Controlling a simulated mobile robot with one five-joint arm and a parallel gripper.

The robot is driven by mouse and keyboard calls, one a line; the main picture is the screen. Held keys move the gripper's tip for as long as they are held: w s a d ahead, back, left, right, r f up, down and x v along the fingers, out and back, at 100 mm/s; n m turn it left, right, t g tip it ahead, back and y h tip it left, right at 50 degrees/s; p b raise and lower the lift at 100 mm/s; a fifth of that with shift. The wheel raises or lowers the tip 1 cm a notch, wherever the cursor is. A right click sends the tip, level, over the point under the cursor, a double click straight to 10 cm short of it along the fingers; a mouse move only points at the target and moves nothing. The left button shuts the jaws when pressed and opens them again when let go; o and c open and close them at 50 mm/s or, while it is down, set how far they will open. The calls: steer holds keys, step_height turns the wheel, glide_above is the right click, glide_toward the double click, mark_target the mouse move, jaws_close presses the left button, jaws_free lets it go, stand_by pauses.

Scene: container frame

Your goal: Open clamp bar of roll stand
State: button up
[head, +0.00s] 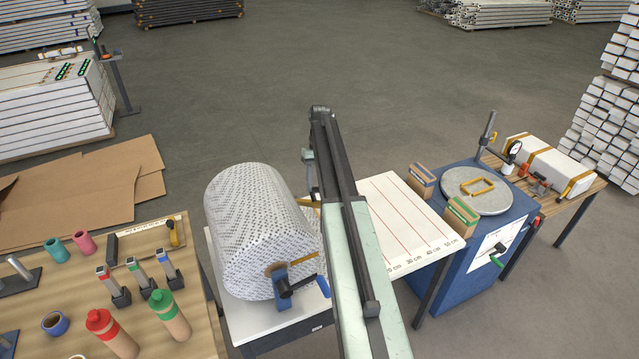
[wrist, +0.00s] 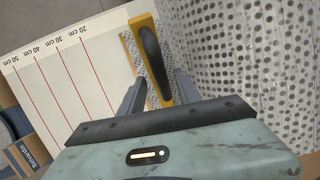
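The roll stand carries a large white roll with a dark printed pattern (head: 255,225); the roll also fills the right of the wrist view (wrist: 240,50). A yellow bar with a black grip, which looks like the clamp bar (wrist: 150,55), lies beside the roll over a strip of patterned sheet. A small yellow part of it shows in the head view (head: 308,203), mostly hidden by my arm. My gripper (wrist: 160,78) is open, with one finger on each side of the yellow bar. I cannot tell whether either finger touches it.
A white board with red lines and centimetre marks (head: 405,215) lies right of the roll. A blue cabinet (head: 470,260) with a round grey plate stands beyond it. A blue bracket with a crank handle (head: 300,285) is at the roll's near end. A wooden bench (head: 200,335) with bottles stands left.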

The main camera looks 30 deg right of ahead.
steer(key=p+v, duration=0.7)
steer(key=v, duration=0.1)
steer(key=shift+a+f, duration=0.1)
stand_by(0.4)
